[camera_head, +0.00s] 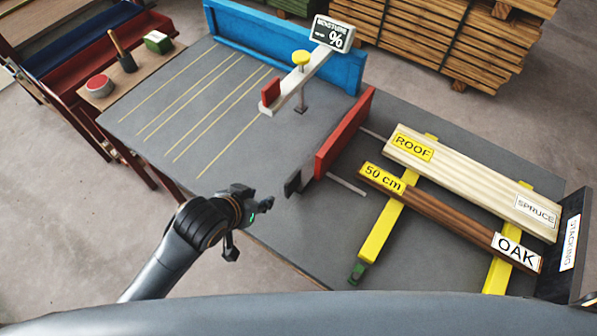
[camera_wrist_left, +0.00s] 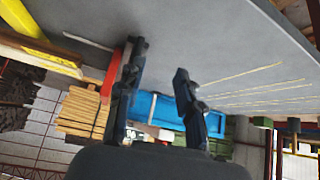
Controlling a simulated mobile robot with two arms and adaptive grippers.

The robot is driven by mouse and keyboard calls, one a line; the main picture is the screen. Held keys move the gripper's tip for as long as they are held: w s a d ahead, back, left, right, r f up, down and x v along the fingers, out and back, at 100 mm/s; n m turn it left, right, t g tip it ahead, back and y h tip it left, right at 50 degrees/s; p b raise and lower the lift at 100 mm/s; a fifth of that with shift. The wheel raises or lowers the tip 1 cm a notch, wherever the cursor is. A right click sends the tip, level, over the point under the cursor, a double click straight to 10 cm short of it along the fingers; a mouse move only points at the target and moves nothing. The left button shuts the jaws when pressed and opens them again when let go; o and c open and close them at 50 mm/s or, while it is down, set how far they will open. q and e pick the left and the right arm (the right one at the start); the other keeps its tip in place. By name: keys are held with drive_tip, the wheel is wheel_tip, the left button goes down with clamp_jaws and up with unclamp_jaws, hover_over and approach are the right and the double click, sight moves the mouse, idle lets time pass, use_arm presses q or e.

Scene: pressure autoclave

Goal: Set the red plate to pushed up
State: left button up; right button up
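The red plate (camera_head: 345,133) is a long upright board standing across the grey table (camera_head: 215,120) in the head view. Thin metal rails run on the table on its right side. A dark grey piece (camera_head: 293,183) sits at its near end. My left gripper (camera_head: 250,228) is at the table's near edge, to the lower left of the plate and apart from it. In the left wrist view its two fingers (camera_wrist_left: 160,62) are spread with nothing between them. A red strip, seemingly the plate (camera_wrist_left: 112,73), shows beside the left finger there. My right gripper is not in view.
A moisture gauge (camera_head: 332,34) with a yellow knob (camera_head: 300,58) stands near the blue rail (camera_head: 285,45). Labelled boards, spruce (camera_head: 470,180) and oak (camera_head: 450,218), lie on yellow bars (camera_head: 380,232) at the right. The lined table area left of the plate is clear.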

sight(299, 175)
use_arm(q)
drive_tip(key=w+d+r+m+h, duration=0.2)
drive_tip(key=d+r, duration=0.2)
drive_tip(key=p+x, duration=0.1)
drive_tip(key=x, duration=1.2)
drive_tip(key=shift+w+f, duration=0.15)
drive_tip(key=shift+f, duration=0.05)
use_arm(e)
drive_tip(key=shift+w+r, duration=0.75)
use_arm(q)
clamp_jaws()
